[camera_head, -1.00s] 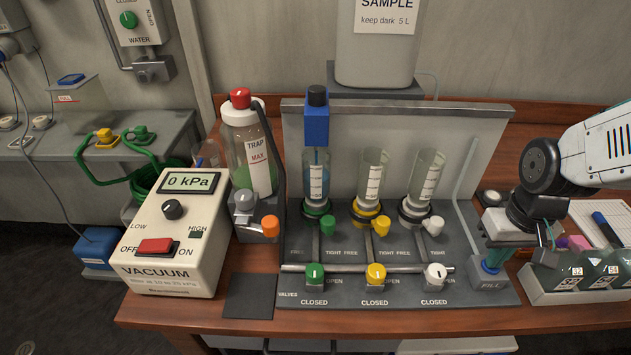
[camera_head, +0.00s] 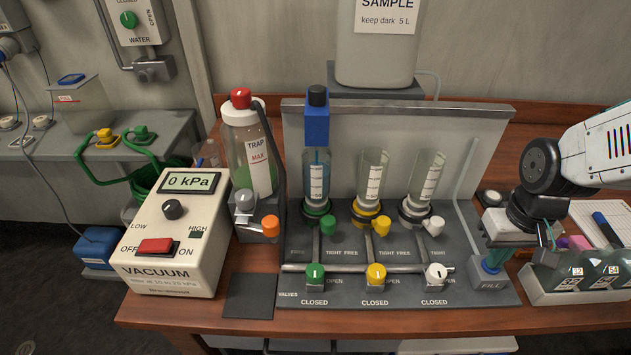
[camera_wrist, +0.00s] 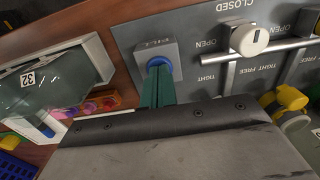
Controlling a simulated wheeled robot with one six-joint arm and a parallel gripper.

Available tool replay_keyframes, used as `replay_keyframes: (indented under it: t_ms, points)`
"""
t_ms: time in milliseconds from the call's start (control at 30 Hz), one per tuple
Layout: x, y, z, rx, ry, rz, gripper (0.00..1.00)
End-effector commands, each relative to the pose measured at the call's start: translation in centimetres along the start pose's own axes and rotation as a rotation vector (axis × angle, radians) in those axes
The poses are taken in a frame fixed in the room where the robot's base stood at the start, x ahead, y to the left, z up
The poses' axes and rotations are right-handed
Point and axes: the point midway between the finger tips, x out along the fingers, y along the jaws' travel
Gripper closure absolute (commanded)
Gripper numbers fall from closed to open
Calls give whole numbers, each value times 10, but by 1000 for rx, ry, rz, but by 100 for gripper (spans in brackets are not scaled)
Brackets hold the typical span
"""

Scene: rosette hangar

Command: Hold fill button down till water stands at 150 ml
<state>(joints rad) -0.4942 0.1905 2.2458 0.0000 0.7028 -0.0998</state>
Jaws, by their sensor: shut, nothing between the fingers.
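The fill button is a blue round cap on a grey block marked FILL (camera_head: 490,284) at the right front of the filter stand. In the wrist view the blue cap (camera_wrist: 158,62) shows at the tip of my green fingers. My gripper (camera_head: 491,264) is shut and empty, pointing down with its fingertips at the button; they look to be touching it. How far the button is pressed I cannot tell. The left graduated funnel (camera_head: 316,180), under a blue spout head (camera_head: 317,122), looks bluish inside; its water level is too small to read against the marks.
Two more funnels, yellow-based (camera_head: 372,178) and white-based (camera_head: 425,176), stand beside it. The valves along the front rail read CLOSED. A vacuum box (camera_head: 178,235) showing 0 kPa is at left.

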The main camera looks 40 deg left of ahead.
Motion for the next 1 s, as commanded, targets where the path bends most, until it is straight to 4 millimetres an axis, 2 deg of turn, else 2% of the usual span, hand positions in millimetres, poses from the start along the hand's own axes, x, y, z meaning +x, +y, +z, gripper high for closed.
replay_keyframes:
  t_ms: [67,367,800,1000]
  points:
    - [3,-1,5,0,-15,-2,100]
    - [-12,0,3,0,-9,-1,100]
    - [-56,0,0,0,-1,0,100]
    - [-70,0,1,0,-2,0,100]
